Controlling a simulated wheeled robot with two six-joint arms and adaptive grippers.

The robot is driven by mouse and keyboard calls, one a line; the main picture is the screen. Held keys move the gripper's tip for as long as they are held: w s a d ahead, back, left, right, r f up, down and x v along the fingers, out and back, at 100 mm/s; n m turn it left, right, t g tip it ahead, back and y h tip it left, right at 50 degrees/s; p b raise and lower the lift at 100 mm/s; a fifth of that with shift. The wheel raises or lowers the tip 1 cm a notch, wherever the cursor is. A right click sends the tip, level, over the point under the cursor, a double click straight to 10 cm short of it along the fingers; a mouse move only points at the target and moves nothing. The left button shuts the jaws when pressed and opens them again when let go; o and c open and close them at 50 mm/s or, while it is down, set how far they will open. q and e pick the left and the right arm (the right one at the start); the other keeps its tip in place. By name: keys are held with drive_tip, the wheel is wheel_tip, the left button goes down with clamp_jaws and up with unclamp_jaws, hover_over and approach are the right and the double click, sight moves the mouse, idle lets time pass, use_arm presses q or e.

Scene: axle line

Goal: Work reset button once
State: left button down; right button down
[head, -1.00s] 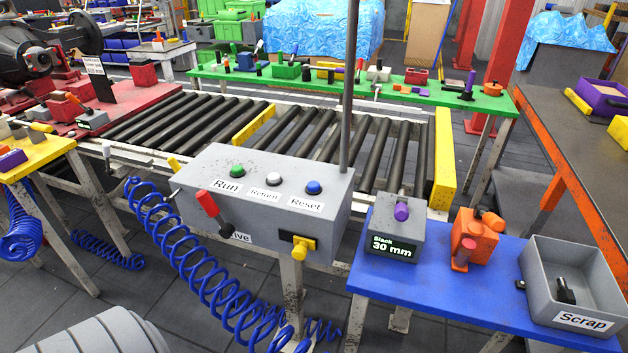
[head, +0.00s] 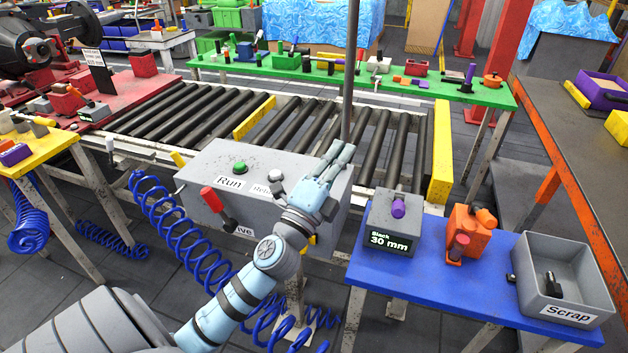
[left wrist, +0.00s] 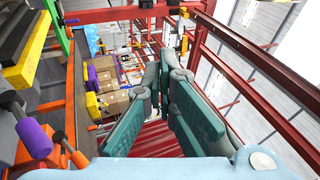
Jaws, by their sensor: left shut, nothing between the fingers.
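The grey control box (head: 205,165) stands in front of the roller conveyor in the head view. On its top are a green Run button (head: 240,167) and a white Return button (head: 275,176). The blue Reset button and its label are hidden behind my left gripper (head: 338,158). That gripper is shut and empty, with its fingers pointing up and away over the right part of the box top. Whether it touches the box cannot be told. Its fingers (left wrist: 170,85) also show in the left wrist view, which does not show the button. My right gripper is not in view.
A grey post (head: 351,70) rises behind the box, close to my left fingers. A red-handled lever (head: 212,199) sits on the box front. A blue coiled hose (head: 165,235) hangs at left. A blue table (head: 400,280) with a Scrap bin (head: 595,285) stands at right.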

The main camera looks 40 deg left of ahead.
use_arm(q)
drive_tip(key=w+d+r+m+g+h, duration=0.2)
drive_tip(key=d+m+h, duration=0.2)
drive_tip(key=m+h, duration=0.5)
drive_tip(key=w+d+r+m+g+h, duration=0.3)
drive_tip(key=d+m+h, duration=0.15)
drive_tip(key=m, duration=0.85)
wheel_tip(320, 180, down, 4)
drive_tip(key=w+a+f+m+g+y, duration=0.1)
drive_tip(key=w+a+m+g+y, duration=0.1)
drive_tip(key=w+a+m+g, duration=0.3)
drive_tip(key=s+a+f+m+g+y, duration=0.1)
drive_tip(key=s+a+f+g+y, duration=0.2)
drive_tip(key=a+y, duration=0.5)
drive_tip(key=a, duration=0.6)
drive_tip(key=shift+s+a+f+m+y, duration=0.2)
drive_tip(key=shift+m+y, duration=0.15)
drive_tip(key=shift+m, duration=0.05)
wheel_tip(320, 180, down, 8)
drive_tip(key=b, duration=0.8)
drive_tip(key=shift+f, duration=0.45)
